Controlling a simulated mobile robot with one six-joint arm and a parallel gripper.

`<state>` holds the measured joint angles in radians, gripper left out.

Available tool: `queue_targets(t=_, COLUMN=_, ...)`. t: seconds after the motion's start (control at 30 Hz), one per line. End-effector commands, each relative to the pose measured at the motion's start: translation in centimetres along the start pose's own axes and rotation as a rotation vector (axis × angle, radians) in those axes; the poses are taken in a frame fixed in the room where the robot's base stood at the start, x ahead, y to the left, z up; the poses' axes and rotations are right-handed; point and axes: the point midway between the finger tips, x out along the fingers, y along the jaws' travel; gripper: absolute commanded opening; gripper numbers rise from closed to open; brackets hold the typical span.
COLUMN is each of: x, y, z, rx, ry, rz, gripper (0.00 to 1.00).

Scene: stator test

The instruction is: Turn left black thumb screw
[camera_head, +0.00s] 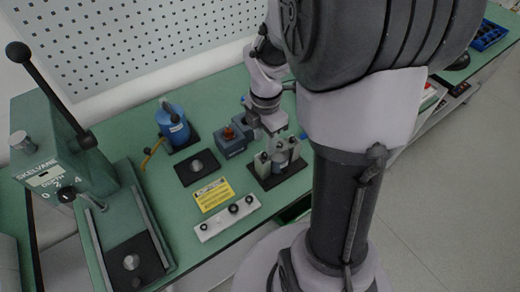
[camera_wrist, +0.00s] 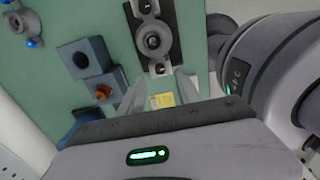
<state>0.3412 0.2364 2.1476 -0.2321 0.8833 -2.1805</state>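A black fixture plate (camera_head: 283,180) on the green bench carries two upright grey posts (camera_head: 262,162) around a metal cylinder (camera_head: 279,151). In the wrist view the fixture (camera_wrist: 168,22) shows from above, with a round part in the middle and a small round knob (camera_wrist: 160,68) at its lower end. I cannot tell which part is the left black thumb screw. My gripper (camera_head: 273,128) is just above the fixture in the head view. In the wrist view my gripper (camera_wrist: 158,90) has its fingers apart with nothing between them, beside the lower end of the fixture.
Blue-grey boxes stand beside the fixture, one with an orange button (camera_head: 229,133). A green press (camera_head: 55,165) stands far left.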

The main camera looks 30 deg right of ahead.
Motion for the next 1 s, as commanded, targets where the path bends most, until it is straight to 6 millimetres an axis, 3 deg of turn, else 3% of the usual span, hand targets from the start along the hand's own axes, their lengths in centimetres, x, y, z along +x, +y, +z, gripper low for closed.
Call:
queue_targets(t=0.03, x=1.9, y=-0.1, z=0.0, rx=-0.001, ry=0.001, rz=-0.003, gripper=0.4)
queue_targets(t=0.2, x=4.6, y=0.0, z=0.0, rx=0.001, ry=0.0, rz=-0.001, gripper=0.4)
queue_targets(t=0.57, x=5.2, y=0.0, z=0.0, rx=0.001, ry=-0.001, rz=0.001, gripper=0.4)
queue_targets(t=0.77, x=5.2, y=0.0, z=0.0, rx=0.001, ry=-0.001, rz=0.001, gripper=0.02)
queue_targets(t=1.0, x=5.2, y=0.0, z=0.0, rx=0.003, ry=-0.001, rz=0.001, gripper=0.0)
